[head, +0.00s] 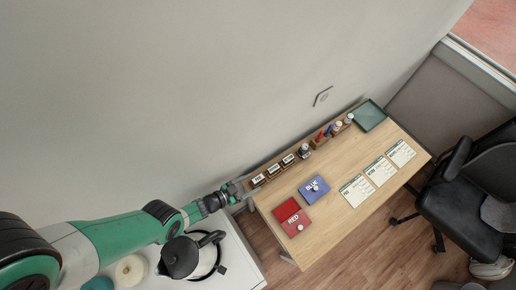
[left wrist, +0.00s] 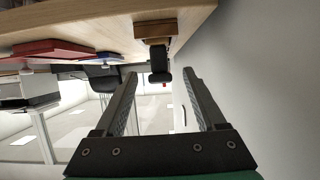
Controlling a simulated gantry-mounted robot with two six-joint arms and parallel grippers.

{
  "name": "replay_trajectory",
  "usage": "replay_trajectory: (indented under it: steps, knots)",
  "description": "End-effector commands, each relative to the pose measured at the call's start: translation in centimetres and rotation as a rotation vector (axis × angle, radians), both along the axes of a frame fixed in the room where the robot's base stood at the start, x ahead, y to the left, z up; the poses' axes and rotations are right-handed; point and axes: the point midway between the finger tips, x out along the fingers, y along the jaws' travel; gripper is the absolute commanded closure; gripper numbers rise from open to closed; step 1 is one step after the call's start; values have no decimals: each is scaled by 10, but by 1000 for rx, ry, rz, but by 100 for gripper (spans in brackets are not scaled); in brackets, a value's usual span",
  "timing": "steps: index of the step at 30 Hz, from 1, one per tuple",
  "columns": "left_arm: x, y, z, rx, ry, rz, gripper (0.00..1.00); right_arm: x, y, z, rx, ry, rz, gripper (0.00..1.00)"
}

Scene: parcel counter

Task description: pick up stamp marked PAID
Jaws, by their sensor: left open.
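Several stamps with wooden bases, dark handles and small white labels stand in a row along the table's wall edge in the head view. The labels are too small for me to read surely, so I cannot tell which is marked PAID. The nearest stamp (head: 258,179) is at the left end of the row. My left gripper (head: 240,189) is open and empty at the table's left corner, just short of that stamp. In the left wrist view a stamp's dark handle (left wrist: 159,66) shows beyond and between the open fingertips (left wrist: 161,78), apart from them. My right gripper is not in view.
Three cards (head: 380,171) lie at right. Pens and a green tray (head: 369,116) are at the far end. A kettle (head: 181,256) stands near my left arm.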

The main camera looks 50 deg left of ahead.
Motion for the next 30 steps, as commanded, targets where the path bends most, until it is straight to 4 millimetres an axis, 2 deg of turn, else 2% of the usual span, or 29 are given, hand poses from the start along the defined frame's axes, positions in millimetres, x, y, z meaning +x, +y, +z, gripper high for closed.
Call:
replay_trajectory:
  steps: [1, 5, 8, 14, 26, 30]
  knots:
    - [11, -2, -11, 1, -3, -4, 28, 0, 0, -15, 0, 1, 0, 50]
    - [31, -3, -19, 2, -2, -3, 28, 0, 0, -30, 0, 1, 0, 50]
    - [39, -4, -19, 1, -1, 0, 28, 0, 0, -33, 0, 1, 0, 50]
    - [39, -4, -17, 0, 0, 1, 28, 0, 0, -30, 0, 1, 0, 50]
    - [39, -4, -17, 0, 0, 0, 98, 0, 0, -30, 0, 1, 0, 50]
    - [39, -4, -17, 0, -1, 0, 100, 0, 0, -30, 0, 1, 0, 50]
